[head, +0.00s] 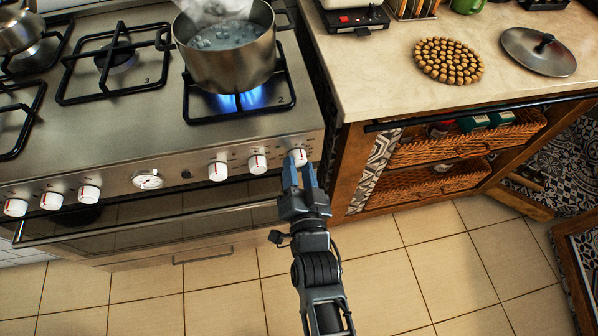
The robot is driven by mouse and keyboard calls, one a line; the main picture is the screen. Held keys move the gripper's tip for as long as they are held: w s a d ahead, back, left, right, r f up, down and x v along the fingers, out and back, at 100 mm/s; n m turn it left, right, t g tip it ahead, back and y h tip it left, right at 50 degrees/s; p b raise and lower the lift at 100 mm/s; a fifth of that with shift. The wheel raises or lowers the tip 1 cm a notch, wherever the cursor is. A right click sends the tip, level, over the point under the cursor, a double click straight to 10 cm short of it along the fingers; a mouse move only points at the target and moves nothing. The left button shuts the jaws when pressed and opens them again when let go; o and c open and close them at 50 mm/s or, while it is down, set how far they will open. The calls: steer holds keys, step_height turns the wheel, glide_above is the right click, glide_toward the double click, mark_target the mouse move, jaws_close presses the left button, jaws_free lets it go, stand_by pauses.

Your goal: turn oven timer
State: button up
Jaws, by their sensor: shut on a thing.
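The stove front carries a row of white knobs with red marks. My gripper (299,172) is at the right end of this row, its blue fingers shut on the rightmost white knob (298,156). A round white dial with dark markings, which looks like the oven timer (147,180), sits left of the middle of the panel, well to the left of my gripper. The fingers hide the lower part of the gripped knob. Its exact pointer position is too small to read.
A steel pot (224,55) of bubbling water stands over a lit blue flame on the front right burner. The counter (380,100) to the right holds a round cork trivet (448,61) and a pot lid (538,51). Wicker drawers (430,185) are below. The tiled floor (400,270) is clear.

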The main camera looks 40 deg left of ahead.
steer(key=o, duration=1.1)
steer(key=shift+c, duration=0.2)
steer(key=v, duration=0.8)
steer(key=shift+b, duration=0.4)
steer(key=shift+w, duration=0.1)
